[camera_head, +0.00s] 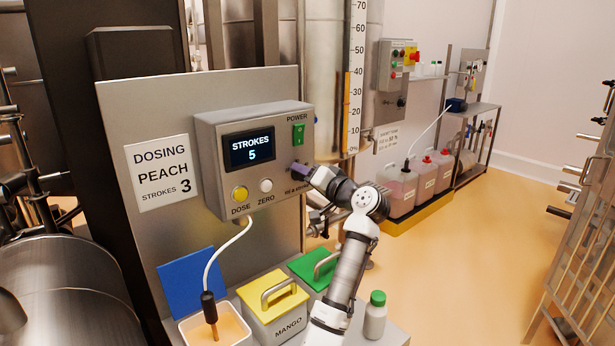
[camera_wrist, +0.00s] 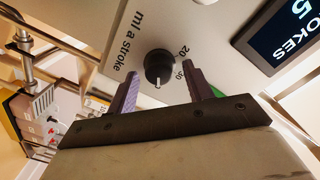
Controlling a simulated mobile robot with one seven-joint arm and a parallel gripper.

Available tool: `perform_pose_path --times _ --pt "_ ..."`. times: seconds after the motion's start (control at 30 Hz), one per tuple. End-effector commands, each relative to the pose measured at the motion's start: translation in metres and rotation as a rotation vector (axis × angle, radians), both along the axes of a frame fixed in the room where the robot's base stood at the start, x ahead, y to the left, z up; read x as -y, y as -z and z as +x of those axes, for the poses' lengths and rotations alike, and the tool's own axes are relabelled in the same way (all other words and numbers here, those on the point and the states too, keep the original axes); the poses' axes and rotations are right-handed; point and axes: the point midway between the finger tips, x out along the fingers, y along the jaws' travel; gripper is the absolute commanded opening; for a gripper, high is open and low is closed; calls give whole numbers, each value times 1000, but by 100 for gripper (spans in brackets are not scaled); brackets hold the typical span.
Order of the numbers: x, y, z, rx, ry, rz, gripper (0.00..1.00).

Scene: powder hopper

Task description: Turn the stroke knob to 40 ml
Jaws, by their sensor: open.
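The stroke knob (camera_wrist: 155,62) is black and round, on the grey front of the dosing box (camera_head: 207,140). In the wrist view its white pointer mark is toward the bottom of the picture, away from the 20 and 30 marks at its right. Any number where it points is not visible. My gripper (camera_wrist: 159,71) is open, with one purple finger to each side of the knob; I cannot tell whether they touch it. In the head view my gripper (camera_head: 303,170) is at the box's right, largely covering the knob. The display (camera_head: 251,148) reads STROKES 5.
The box also carries a yellow DOSE button (camera_head: 240,194), a white ZERO button (camera_head: 266,185) and a green power switch (camera_head: 298,134). Below are a yellow-lidded MANGO bin (camera_head: 274,313), a green lid (camera_head: 305,268) and a white bottle (camera_head: 375,317). A sign (camera_head: 159,173) reads DOSING PEACH STROKES 3.

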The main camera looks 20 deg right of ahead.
Motion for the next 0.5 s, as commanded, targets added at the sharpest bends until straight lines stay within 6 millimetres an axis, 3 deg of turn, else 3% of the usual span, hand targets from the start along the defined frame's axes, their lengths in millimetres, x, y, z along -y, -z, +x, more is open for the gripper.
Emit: perform_pose_path --times 0.27,0.5 --pt "6 2 -15 2 2 -3 51" --pt "23 2 -64 3 4 -3 51"
